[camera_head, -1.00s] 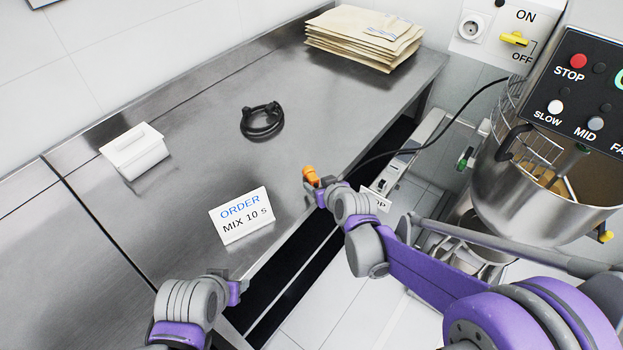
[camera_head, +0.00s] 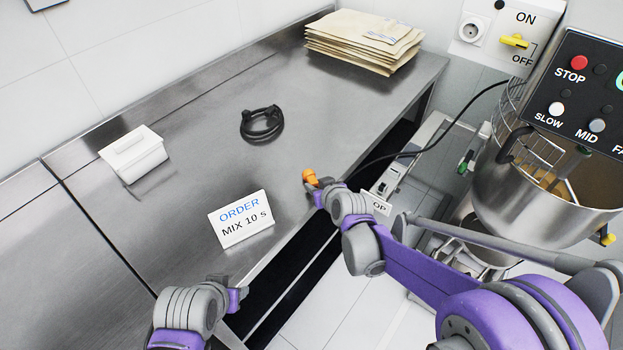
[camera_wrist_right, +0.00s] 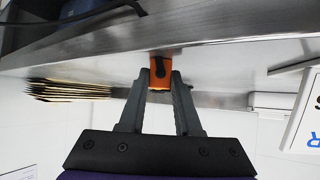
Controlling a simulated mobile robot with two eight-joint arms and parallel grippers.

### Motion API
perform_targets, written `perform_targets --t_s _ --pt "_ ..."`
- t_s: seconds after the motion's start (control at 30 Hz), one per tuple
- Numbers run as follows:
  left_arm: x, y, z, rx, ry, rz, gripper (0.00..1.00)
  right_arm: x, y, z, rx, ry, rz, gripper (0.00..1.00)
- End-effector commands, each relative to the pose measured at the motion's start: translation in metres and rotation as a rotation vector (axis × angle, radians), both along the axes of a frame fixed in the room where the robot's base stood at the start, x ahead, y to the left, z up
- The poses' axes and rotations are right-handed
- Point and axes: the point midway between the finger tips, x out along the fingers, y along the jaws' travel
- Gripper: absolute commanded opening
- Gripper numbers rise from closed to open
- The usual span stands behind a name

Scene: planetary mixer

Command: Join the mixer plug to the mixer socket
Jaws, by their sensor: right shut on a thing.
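The orange mixer plug (camera_head: 310,176) is at the front edge of the steel bench in the head view. My right gripper (camera_head: 318,186) is shut on it; the right wrist view also shows the orange plug (camera_wrist_right: 160,74) between the two fingertips (camera_wrist_right: 160,84). A black cable (camera_head: 395,155) runs from near the plug toward the mixer. The mixer socket (camera_head: 471,29) is a round white outlet on the wall panel at the upper right, well apart from the plug. My left gripper (camera_head: 240,296) is at the lower left near the bench edge; its fingers do not show clearly.
A yellow switch (camera_head: 514,41) sits beside the socket. The mixer bowl (camera_head: 540,190) stands at right.

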Motion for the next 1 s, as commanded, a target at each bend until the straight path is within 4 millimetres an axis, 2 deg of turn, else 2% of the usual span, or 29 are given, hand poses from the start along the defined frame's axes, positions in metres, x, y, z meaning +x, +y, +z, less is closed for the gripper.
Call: perform_targets --t_s 0.27,1.0 --pt "0.001 0.0 0.004 0.0 -0.003 0.0 0.5 0.0 0.0 0.006 0.0 0.0 0.0 0.0" --pt "0.018 0.0 0.043 0.0 -0.034 0.0 0.5 0.001 0.0 0.062 0.0 -0.002 0.001 0.0"
